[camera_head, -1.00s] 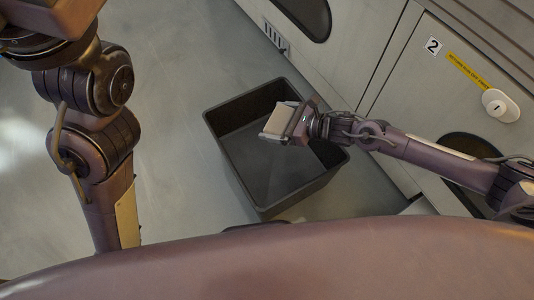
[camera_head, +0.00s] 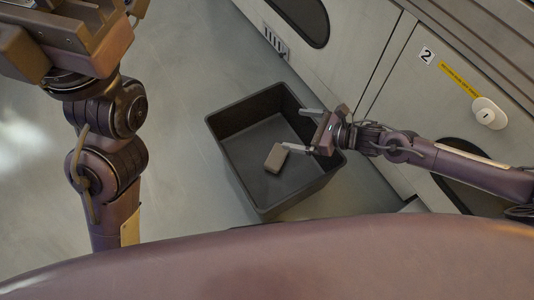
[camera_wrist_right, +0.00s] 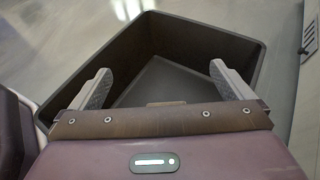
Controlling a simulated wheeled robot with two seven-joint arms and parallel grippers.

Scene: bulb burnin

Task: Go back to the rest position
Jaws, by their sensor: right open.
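My right gripper (camera_head: 300,129) is over the right side of a dark open bin (camera_head: 237,178), its two pale fingers spread wide and empty. In the right wrist view the open fingers (camera_wrist_right: 160,76) point into the bin. A small grey-brown box (camera_head: 276,158) is inside the bin, apart from the fingers; whether it rests on the bottom is hard to tell. Only a sliver of the box shows in the wrist view (camera_wrist_right: 166,103), behind the gripper's edge. My left gripper (camera_head: 70,35) is at the top left, partly cut off, its fingertips not clear.
The bin stands on the grey floor (camera_head: 190,70) beside pale cabinets (camera_head: 355,60). The cabinet marked 2 has a yellow label (camera_head: 460,79) and a white latch (camera_head: 489,113), close to my right arm. The floor left of the bin is clear.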

